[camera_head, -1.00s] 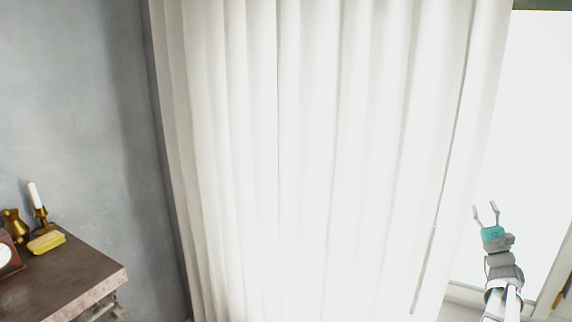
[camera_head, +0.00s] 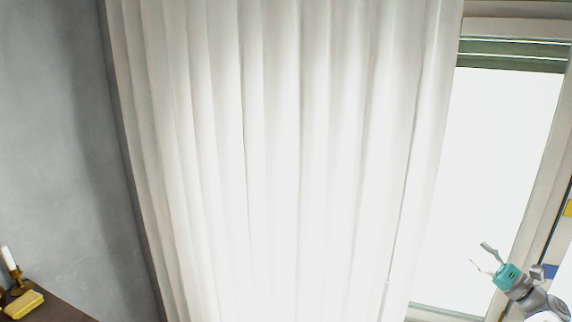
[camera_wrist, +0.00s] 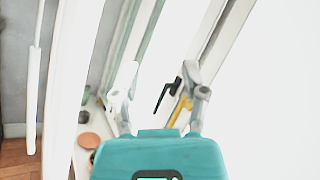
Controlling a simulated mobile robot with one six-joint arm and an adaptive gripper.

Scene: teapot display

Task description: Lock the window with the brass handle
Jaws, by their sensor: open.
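In the wrist view, a brass-yellow handle (camera_wrist: 180,110) shows beside my right finger, which partly covers it. A dark handle (camera_wrist: 165,94) is just left of it, seen between my fingers. Both are by the pale window frame (camera_wrist: 215,40). My gripper (camera_wrist: 160,68) is open and empty, its two grey fingers spread apart. In the head view, my gripper (camera_head: 478,254) is at the lower right, in front of the bright window (camera_head: 495,150), tilted up and left. No handle can be made out in the head view.
A long white curtain (camera_head: 280,150) hangs left of the window. Green slats (camera_head: 515,55) cross the window's top. A yellow block (camera_head: 25,304) and candle (camera_head: 9,258) are at lower left. A terracotta-coloured round thing (camera_wrist: 88,140) is low left in the wrist view.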

